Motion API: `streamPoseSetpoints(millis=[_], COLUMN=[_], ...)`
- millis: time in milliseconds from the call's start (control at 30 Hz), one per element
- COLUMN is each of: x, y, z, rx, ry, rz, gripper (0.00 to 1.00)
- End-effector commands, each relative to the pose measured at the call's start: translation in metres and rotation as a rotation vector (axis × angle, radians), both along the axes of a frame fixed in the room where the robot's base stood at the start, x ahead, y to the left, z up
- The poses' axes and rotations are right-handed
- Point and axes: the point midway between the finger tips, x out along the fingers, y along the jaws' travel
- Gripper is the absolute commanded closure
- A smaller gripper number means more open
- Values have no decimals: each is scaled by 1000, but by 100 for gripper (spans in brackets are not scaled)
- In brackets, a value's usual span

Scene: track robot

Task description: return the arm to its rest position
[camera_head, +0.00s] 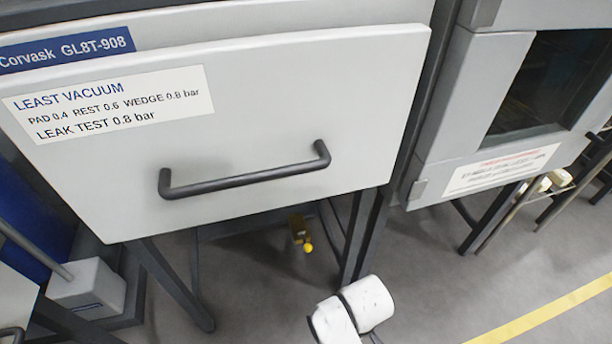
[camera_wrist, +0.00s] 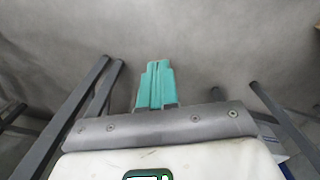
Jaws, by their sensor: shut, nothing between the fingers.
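My gripper (camera_wrist: 157,72) shows in the wrist view. Its two teal fingers are together, with nothing between them, and they point out over bare grey floor. In the head view only white rounded parts of my arm (camera_head: 352,312) show at the bottom, in front of the machine's legs. The gripper itself is not visible there.
A grey machine with a closed front panel (camera_head: 240,110) and dark bar handle (camera_head: 245,180) stands close ahead on dark legs (camera_head: 170,285). A second machine (camera_head: 500,100) with a dark window is at right. Grey floor with a yellow line (camera_head: 545,312) lies lower right.

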Motion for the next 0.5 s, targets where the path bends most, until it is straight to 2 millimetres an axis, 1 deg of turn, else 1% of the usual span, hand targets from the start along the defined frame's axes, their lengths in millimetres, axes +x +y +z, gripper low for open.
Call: streamPoseSetpoints(millis=[33,67,100,200,300,400,500], x=[-15,-24,-36,-68,-95,-120,-144], y=[-24,-38,-56,-95,-122,-144,-161], z=[1,4,8,20,34,47,61], rx=[6,10,15,23,25,26,25], ry=[-4,-10,-17,-37,-56,-73,-89], rz=[-84,-138,-213,-386,-524,-641,-745], gripper=[100,100,100,100,100,100,100])
